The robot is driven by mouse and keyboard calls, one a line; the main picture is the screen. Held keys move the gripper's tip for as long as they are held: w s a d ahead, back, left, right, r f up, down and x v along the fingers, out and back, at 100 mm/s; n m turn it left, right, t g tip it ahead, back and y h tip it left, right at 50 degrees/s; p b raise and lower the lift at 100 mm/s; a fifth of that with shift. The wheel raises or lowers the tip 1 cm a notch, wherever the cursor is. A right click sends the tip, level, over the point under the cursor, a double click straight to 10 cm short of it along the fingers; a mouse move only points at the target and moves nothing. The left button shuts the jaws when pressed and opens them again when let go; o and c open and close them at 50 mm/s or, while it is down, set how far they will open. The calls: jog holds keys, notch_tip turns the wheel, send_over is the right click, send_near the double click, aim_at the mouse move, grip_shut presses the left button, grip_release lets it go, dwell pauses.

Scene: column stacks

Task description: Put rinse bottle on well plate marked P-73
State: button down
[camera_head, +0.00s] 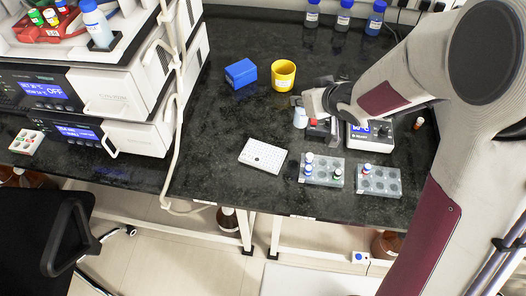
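A white well plate (263,156) lies flat on the dark bench, left of the clear racks; its marking is too small to read, and its top looks bare. A small whitish bottle (299,118) stands beside my gripper (312,108), at its lower left. A larger pale bottle with a blue cap (98,27) stands on the equipment stack at the upper left. No label shows which of these is the rinse bottle. My gripper is low over the bench by a device, seen partly from behind; its fingers are too small and hidden to judge.
A blue box (240,73) and yellow cup (283,75) stand behind the plate. Two clear racks (324,171) (379,181) with small vials stand right of it. A device with a lit display (369,135) is under my arm. Several bottles (344,17) stand at the back.

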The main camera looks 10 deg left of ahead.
jog(key=s+a+n+g+y, duration=0.1)
jog(key=s+a+n, duration=0.1)
jog(key=a, duration=0.3)
jog(key=s+a+r+n+g+y, duration=0.1)
jog(key=s+a+n, duration=0.1)
jog(key=a, duration=0.3)
jog(key=shift+s+r+n+g, duration=0.15)
jog(key=shift+s+n+g, duration=0.2)
jog(key=shift+s, duration=0.55)
jog(key=shift+f, duration=2.9)
jog(key=shift+f, duration=2.1)
jog(key=shift+f, duration=0.15)
